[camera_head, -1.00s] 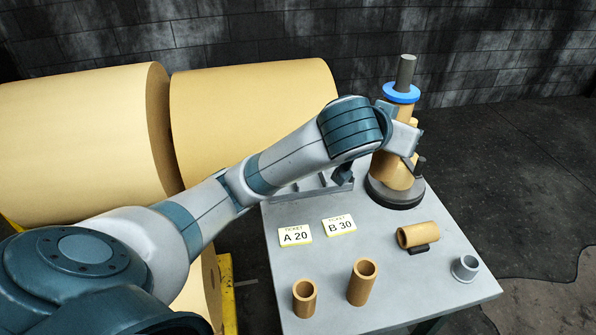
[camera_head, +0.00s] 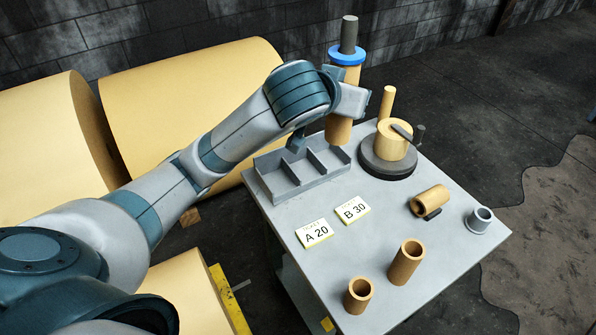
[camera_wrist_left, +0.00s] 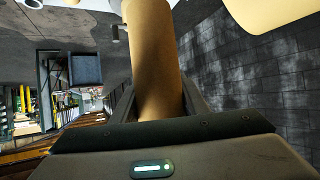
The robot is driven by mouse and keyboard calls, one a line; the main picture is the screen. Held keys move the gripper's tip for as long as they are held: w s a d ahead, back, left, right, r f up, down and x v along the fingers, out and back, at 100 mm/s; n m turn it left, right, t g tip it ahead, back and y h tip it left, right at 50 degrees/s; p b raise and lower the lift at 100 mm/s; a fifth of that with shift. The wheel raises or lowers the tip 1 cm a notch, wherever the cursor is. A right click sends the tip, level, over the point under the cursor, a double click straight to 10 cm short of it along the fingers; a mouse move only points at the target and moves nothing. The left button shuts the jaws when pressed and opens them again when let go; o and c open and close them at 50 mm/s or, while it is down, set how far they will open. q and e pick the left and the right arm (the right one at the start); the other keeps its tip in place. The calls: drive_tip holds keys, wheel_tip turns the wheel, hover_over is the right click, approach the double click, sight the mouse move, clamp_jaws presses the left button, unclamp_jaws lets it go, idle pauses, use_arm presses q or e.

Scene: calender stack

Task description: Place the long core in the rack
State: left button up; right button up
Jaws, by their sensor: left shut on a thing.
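My left gripper (camera_head: 345,100) is shut on a long tan core (camera_head: 339,131), held upright between the stand and the rack in the picture. A blue ring (camera_head: 346,57) and a grey rod (camera_head: 349,34) top it. In the left wrist view the core (camera_wrist_left: 155,60) lies between the fingers. The grey rack (camera_head: 266,164), with several open compartments, is at the table's back left. The core's lower end appears just above or behind the rack's right end; its exact height is unclear. My right gripper is out of view.
A round dark stand (camera_head: 388,170) holds a wide tan roll (camera_head: 391,140); a slim tan post (camera_head: 387,103) rises behind. Tickets A 20 (camera_head: 315,234) and B 30 (camera_head: 352,210), several short tan tubes (camera_head: 406,262) and a grey cup (camera_head: 480,219) occupy the table (camera_head: 380,200).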

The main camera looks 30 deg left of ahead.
use_arm(q)
drive_tip(key=shift+d, duration=0.1)
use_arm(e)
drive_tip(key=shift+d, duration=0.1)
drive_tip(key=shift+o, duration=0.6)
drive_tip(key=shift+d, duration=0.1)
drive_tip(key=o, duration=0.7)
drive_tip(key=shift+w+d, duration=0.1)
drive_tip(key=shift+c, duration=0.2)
use_arm(q)
drive_tip(key=w+a+f+m+h+b, duration=0.1)
drive_tip(key=w+f+m+h+b, duration=0.2)
drive_tip(key=w+f, duration=0.6)
drive_tip(key=w+a+f+m+g+h+b, duration=0.1)
drive_tip(key=w+f+m+h+b, duration=0.2)
drive_tip(key=w+f, duration=0.5)
drive_tip(key=shift+w+a+f, duration=0.25)
drive_tip(key=shift+w+f, duration=0.1)
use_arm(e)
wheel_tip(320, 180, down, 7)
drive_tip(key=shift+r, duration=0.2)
